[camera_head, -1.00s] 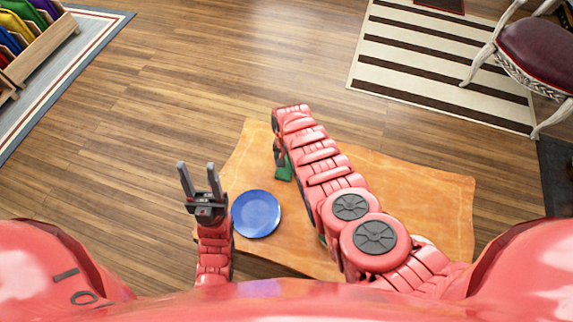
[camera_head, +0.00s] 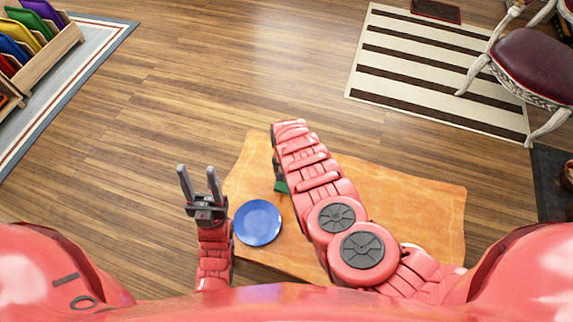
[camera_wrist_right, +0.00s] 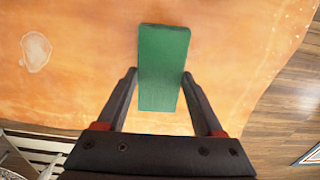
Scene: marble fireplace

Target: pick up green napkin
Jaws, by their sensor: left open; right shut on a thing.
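The green napkin (camera_wrist_right: 162,65) is a folded, block-like piece between the two fingers of my right gripper (camera_wrist_right: 159,74) in the right wrist view. The fingers are shut on it, over the orange table (camera_wrist_right: 235,60). In the head view only a small green part of the napkin (camera_head: 281,187) shows beside my right arm, and that arm hides the right gripper. My left gripper (camera_head: 197,170) is open and empty, pointing away from me, to the left of the blue plate (camera_head: 257,222).
The orange-brown table (camera_head: 410,195) has bare room right of my right arm. A striped rug (camera_head: 430,75) and a chair with a dark red seat (camera_head: 540,55) lie beyond at the right. A wooden rack (camera_head: 50,50) with coloured items stands at the far left.

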